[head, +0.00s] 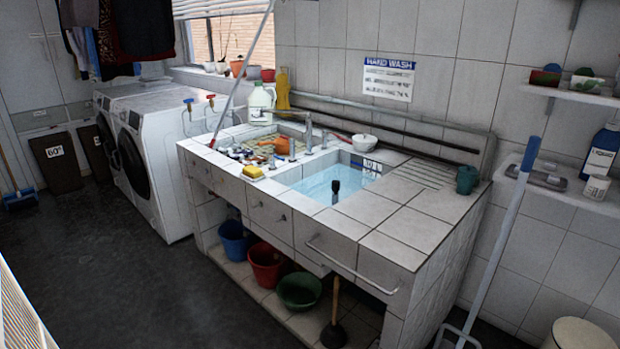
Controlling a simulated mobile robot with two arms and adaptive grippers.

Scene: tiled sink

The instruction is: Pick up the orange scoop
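An orange object (282,145), which looks like the scoop, shows at the left basin (262,134) of the tiled sink counter. It is small in the picture, and I cannot tell its exact shape or what it rests on. Small cluttered items (240,155) lie at the front edge of that basin, close to it. Neither of my grippers is in view.
The right basin (325,185) holds bluish water with a dark upright object (335,190). A yellow sponge (253,171) lies on the front edge. A white jug (260,103) and faucet (309,134) stand behind. Buckets (266,262) sit below.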

